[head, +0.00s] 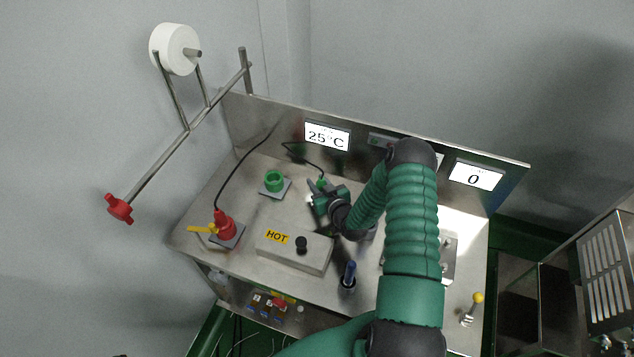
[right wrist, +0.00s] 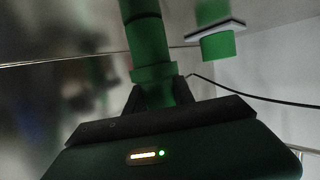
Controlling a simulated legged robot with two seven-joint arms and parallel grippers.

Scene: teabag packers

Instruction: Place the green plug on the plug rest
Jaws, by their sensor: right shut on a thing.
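My right gripper (head: 316,192) is shut on the green plug (head: 321,184), above the steel worktop (head: 215,195). A thin black cable runs from the plug to the back panel. In the right wrist view the green plug (right wrist: 155,70) stands between the fingers of the right gripper (right wrist: 157,92). The green plug rest (head: 274,180) is a green ring on a grey square plate, a little left of the plug and apart from it. It also shows in the right wrist view (right wrist: 217,47). My left gripper is not in view.
A red plug (head: 224,225) with a yellow handle stands on a grey plate at the left. A box marked HOT (head: 290,250) with a black knob lies in front. The steel back panel (head: 270,125) carries displays.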

